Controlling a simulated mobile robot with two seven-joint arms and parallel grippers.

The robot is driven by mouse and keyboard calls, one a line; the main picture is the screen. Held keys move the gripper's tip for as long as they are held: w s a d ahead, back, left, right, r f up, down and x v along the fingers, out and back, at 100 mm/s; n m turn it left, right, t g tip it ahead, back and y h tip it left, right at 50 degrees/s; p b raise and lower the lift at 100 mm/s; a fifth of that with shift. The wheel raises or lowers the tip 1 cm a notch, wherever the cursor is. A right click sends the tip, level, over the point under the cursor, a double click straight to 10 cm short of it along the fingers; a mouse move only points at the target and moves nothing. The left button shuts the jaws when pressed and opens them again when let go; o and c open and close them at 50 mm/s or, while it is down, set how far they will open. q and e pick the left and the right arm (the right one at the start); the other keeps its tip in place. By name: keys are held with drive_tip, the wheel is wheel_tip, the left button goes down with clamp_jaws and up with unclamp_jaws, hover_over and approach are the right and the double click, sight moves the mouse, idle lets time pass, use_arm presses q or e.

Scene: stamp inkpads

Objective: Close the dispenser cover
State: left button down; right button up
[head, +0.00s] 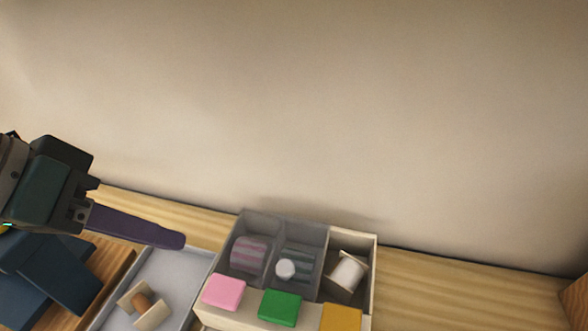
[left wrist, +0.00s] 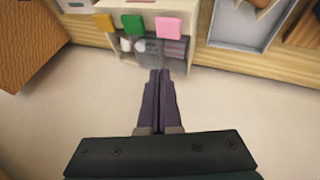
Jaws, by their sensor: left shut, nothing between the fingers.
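The dispenser (head: 368,262) is a pale box with three compartments at the lower middle of the head view. It also shows at the top of the left wrist view (left wrist: 190,8). A grey see-through panel, apparently its cover (head: 284,228), lies over the left and middle compartments; the right compartment looks uncovered. Striped objects show dimly through the grey. My left gripper (head: 180,241) has long purple fingers pressed together with nothing between them. Its tips are left of the dispenser in the head view. In the left wrist view the tips (left wrist: 160,73) point at the dispenser's grey part; contact cannot be told.
Pink (head: 224,292), green (head: 280,307) and yellow (head: 341,317) pads sit along the dispenser's front. A light tray (head: 181,268) with a wooden-handled stamp (head: 143,304) lies to its left. Dark blue pieces (head: 62,274) lie farther left.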

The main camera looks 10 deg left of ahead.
use_arm(q)
drive_tip(key=f, duration=0.1)
drive_tip(key=b, duration=0.3)
approach(259, 280)
drive_tip(key=w+f, duration=0.2)
drive_tip(key=w, duration=0.1)
drive_tip(key=shift+w+a+f, duration=0.15)
drive_tip(key=shift+w+f, duration=0.05)
drive_tip(key=shift+f, duration=0.05)
drive_tip(key=d, duration=0.3)
drive_tip(key=shift+w+d+f+p, duration=0.1)
drive_tip(key=shift+w+f+p, duration=0.2)
drive_tip(key=shift+f+p, duration=0.1)
drive_tip(key=shift+d+f, duration=0.15)
drive_tip(key=shift+d, duration=0.3)
use_arm(e)
wheel_tip(259, 280, down, 3)
drive_tip(key=shift+f, duration=0.2)
